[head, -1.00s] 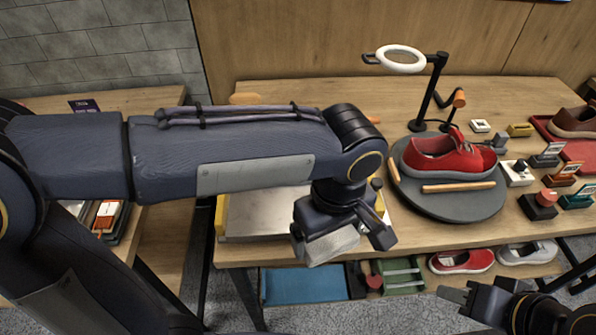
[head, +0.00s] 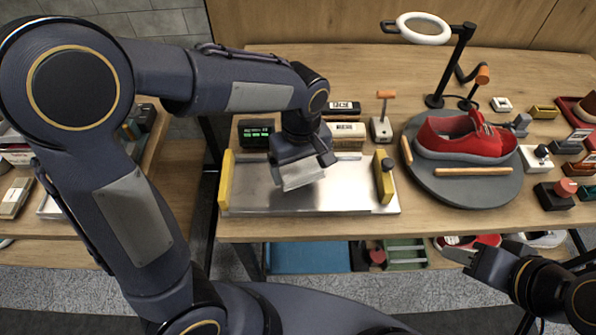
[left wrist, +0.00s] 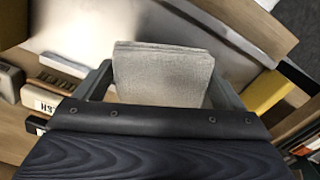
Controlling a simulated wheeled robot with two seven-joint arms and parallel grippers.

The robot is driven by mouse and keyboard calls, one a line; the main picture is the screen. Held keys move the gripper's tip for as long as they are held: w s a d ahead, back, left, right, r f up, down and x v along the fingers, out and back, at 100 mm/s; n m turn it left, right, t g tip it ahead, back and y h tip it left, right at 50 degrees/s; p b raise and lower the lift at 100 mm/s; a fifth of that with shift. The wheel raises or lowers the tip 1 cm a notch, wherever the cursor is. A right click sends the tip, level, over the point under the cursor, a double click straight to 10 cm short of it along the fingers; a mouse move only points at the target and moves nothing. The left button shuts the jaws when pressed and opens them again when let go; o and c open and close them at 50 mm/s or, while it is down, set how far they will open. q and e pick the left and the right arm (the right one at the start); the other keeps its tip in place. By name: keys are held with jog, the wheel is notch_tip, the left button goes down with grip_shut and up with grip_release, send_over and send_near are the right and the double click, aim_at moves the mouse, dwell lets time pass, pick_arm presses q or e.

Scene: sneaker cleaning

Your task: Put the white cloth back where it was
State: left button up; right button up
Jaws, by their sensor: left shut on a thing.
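The white cloth (head: 302,174) is a folded, light grey-white pad. My left gripper (head: 300,163) is shut on it and holds it over the metal tray (head: 252,195) with yellow end blocks. In the left wrist view the cloth (left wrist: 162,75) stands out between the fingers, with the metal surface behind it. I cannot tell whether the cloth touches the tray. My right gripper (head: 470,256) is at the lower right, in front of the table's front edge, apart from the cloth; nothing shows between its fingers.
A red sneaker (head: 460,137) sits on a dark round turntable (head: 440,190) right of the tray. A ring lamp (head: 424,28) stands behind it. Small boxes (head: 345,131) and a device with a green display (head: 256,133) line the tray's back. Shelf items lie below.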

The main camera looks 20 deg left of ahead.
aim_at(298, 174)
pick_arm(q)
jog(key=shift+w+a+f, duration=0.15)
jog(key=shift+f, duration=0.1)
jog(key=shift+w+a+f, duration=0.15)
jog(key=shift+f, duration=0.85)
jog(key=shift+w+a+f, duration=0.1)
jog(key=shift+f, duration=0.85)
jog(key=shift+f, duration=0.1)
jog(key=o, duration=0.6)
